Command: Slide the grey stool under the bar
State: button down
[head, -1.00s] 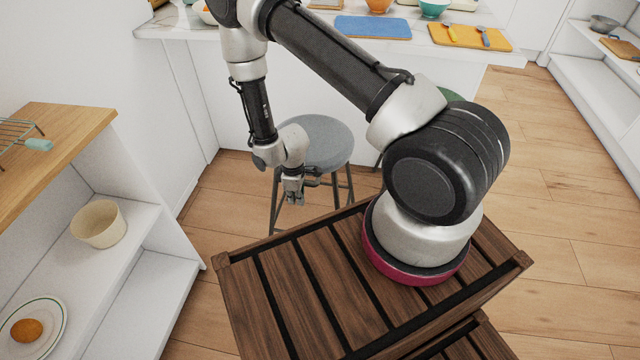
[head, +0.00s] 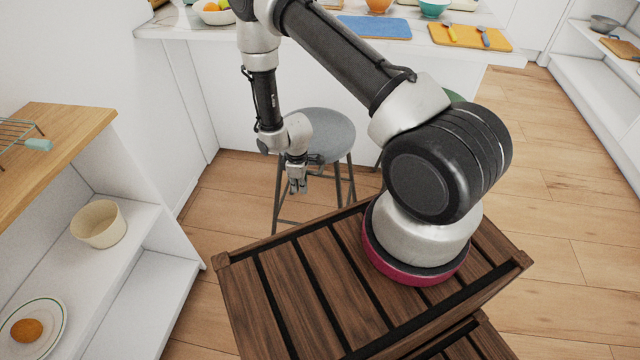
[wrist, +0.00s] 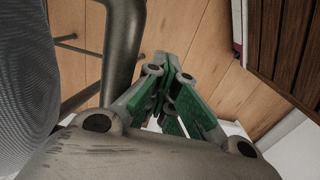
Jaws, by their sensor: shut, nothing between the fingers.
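The grey stool (head: 330,130) stands upright in front of the bar (head: 240,90), with its round seat close to the bar's white front. My gripper (head: 298,188) is shut and empty, pointing down at the near side of the stool, below seat height. In the wrist view my gripper's green-padded fingers (wrist: 172,100) are together beside a grey stool leg (wrist: 123,50). The edge of the stool's seat (wrist: 22,75) fills the left of that view. I cannot tell whether the gripper touches the stool. My arm hides part of the seat.
A green stool (head: 455,97) shows partly behind my arm, to the right. A white shelf unit (head: 150,235) with a beige bowl (head: 98,224) stands at the left. Wooden floor (head: 235,190) is clear between the shelf and the grey stool.

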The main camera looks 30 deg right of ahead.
jog(key=w+d, duration=0.3)
jog(key=w, duration=0.2)
jog(key=shift+d, duration=0.25)
dwell(0.4)
jog(key=shift+w+d, duration=0.9)
jog(key=shift+w, duration=0.3)
jog(key=shift+w+d, duration=0.85)
jog(key=shift+w, duration=0.35)
jog(key=shift+w+d, duration=0.1)
jog(key=shift+w+d, duration=0.55)
jog(key=shift+w, duration=0.25)
jog(key=shift+w+d, duration=0.55)
jog(key=shift+w, duration=0.2)
jog(key=shift+w+d, duration=0.55)
jog(key=shift+w, duration=0.25)
jog(key=w+d, duration=0.3)
jog(key=w, duration=0.2)
jog(key=shift+d, duration=0.25)
